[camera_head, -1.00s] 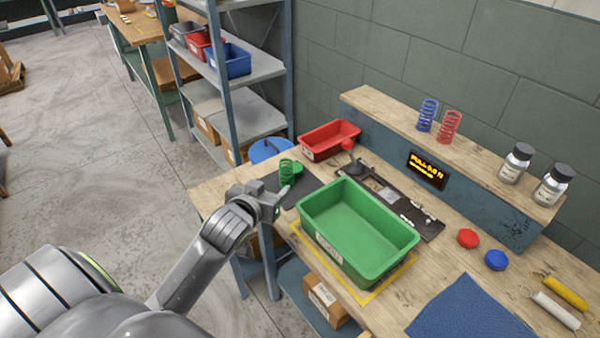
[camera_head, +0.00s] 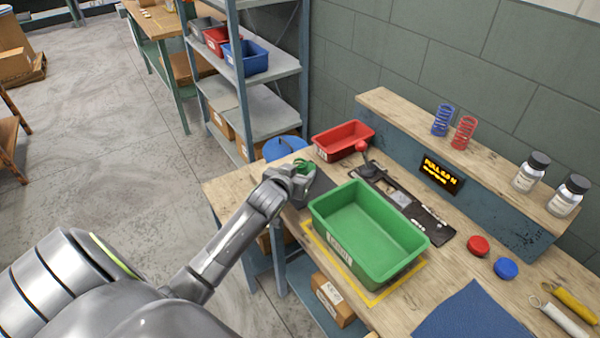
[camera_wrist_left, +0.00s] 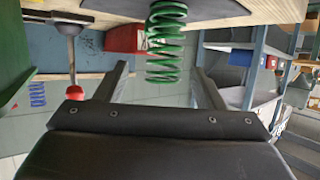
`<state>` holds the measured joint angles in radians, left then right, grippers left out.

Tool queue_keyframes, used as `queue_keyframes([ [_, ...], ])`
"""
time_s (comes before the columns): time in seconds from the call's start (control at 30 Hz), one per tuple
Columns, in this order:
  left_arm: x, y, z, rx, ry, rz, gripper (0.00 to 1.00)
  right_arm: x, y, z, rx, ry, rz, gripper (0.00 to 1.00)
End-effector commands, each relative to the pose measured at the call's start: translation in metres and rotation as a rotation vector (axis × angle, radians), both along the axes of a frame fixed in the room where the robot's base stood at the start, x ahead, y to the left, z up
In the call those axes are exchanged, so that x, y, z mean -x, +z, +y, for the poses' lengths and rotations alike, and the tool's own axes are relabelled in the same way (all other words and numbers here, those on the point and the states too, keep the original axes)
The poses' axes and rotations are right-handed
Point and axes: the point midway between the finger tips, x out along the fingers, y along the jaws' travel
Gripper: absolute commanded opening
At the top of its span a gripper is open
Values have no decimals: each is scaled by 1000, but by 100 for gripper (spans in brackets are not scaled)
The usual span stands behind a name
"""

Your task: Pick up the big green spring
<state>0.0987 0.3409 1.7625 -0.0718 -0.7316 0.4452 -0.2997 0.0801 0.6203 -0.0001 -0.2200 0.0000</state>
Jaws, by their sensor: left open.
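The big green spring (camera_head: 303,164) stands on a dark mat at the far left end of the workbench, partly hidden by my left gripper in the head view. My left gripper (camera_head: 298,176) is right at the spring and open. In the left wrist view, which looks upside down, the spring (camera_wrist_left: 165,42) shows between and just beyond the two spread fingers (camera_wrist_left: 162,82). I see a gap between each finger and the coils. My right gripper is not in view.
A green bin (camera_head: 322,222) stands close to the right of my left gripper. A red bin (camera_head: 328,150) and a red-knobbed lever (camera_head: 361,147) are behind. A blue spring (camera_head: 441,120) and a red spring (camera_head: 464,132) stand on the raised shelf.

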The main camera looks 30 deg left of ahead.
Motion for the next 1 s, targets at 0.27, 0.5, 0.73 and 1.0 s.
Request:
queue_keyframes([
  [0.27,-27,-12,10,0,0,0,62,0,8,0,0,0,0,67],
  [0.5,-34,-16,12,0,-1,0,62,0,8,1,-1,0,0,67],
  [0.73,-33,-16,11,0,-1,0,53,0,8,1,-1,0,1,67],
  [1.0,-33,-16,11,1,-1,1,18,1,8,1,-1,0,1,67],
])
